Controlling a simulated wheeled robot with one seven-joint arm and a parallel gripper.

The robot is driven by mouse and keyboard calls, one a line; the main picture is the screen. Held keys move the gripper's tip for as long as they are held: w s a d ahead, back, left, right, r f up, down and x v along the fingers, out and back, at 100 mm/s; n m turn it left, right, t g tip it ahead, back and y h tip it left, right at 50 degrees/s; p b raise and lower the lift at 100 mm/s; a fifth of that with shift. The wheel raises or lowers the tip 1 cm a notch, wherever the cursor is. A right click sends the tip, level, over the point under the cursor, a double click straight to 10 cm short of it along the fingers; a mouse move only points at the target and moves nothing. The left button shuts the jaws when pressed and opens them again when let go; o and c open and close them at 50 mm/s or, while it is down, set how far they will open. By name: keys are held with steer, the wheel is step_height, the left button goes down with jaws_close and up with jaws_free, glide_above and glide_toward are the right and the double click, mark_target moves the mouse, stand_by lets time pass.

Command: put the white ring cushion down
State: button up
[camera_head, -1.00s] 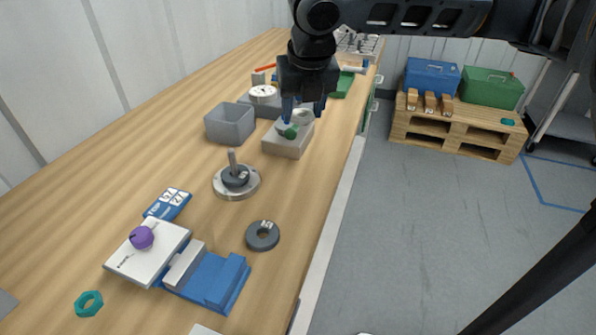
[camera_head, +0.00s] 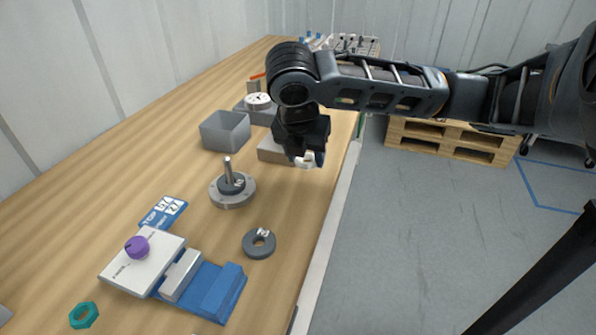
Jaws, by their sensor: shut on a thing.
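The white ring cushion (camera_head: 303,162) shows as a small white piece between the fingertips of my gripper (camera_head: 305,158). My gripper is shut on it, and the fingers hide most of it. They appear to be above or just in front of a beige block (camera_head: 270,150) near the table's right edge. The gripper covers much of that block. I cannot tell whether the cushion touches anything below.
A round metal base with an upright post (camera_head: 232,192) and a dark ring weight (camera_head: 259,243) are nearer. A blue fixture (camera_head: 212,288) and white scale (camera_head: 140,262) stand in front. Bare wood lies between them.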

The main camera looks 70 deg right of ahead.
mark_target(300, 182)
steer(key=shift+w+a+f, duration=0.45)
steer(key=shift+w, duration=0.2)
steer(key=shift+f, duration=2.05)
steer(key=shift+f, duration=0.15)
steer(key=o, duration=1)
